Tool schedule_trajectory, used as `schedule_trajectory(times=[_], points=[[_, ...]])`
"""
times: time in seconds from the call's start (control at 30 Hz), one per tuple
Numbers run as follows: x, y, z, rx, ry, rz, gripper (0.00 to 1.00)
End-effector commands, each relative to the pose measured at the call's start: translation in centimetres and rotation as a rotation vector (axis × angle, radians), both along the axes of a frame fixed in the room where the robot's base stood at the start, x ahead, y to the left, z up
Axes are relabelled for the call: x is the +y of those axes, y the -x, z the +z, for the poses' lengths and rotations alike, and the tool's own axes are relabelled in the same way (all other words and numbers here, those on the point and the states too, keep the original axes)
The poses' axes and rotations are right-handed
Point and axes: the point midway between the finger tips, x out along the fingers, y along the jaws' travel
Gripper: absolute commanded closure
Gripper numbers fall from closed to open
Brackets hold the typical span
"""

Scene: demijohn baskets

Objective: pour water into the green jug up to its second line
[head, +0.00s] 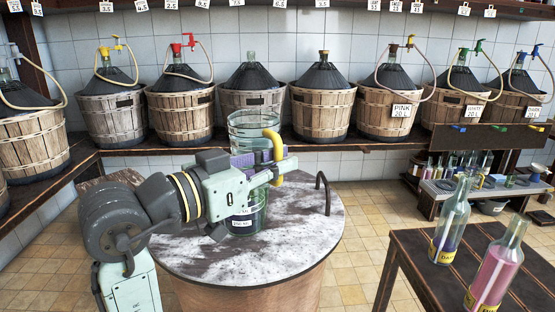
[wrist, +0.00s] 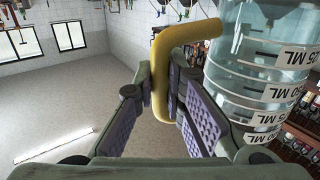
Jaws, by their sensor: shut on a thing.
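My gripper (head: 277,162) is shut on the yellow handle (head: 274,146) of a clear measuring jug (head: 252,124). The jug looks upright and holds pale bluish water. In the wrist view the fingers (wrist: 166,88) close around the handle (wrist: 160,70), with the clear jug (wrist: 262,70) and its ML labels at the right. The green jug (head: 243,222) stands on the round table, below the clear jug and partly hidden by my gripper. It has a white label; its lines and water level cannot be made out. No stream of water shows.
The round marbled table (head: 305,225) has free room at front and right, with a dark curved bar (head: 324,190) at its right edge. A dark table (head: 420,262) with two bottles (head: 450,228) (head: 497,268) stands at right.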

Motion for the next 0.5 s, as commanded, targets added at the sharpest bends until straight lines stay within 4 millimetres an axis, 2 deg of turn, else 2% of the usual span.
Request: schedule_trajectory(times=[0.03, 0.5], points=[[0.0, 0.1, 1.2, 0.011, 0.009, 0.001, 1.00], [-0.3, 0.8, 3.1, 0.167, 0.080, 0.000, 1.00]])
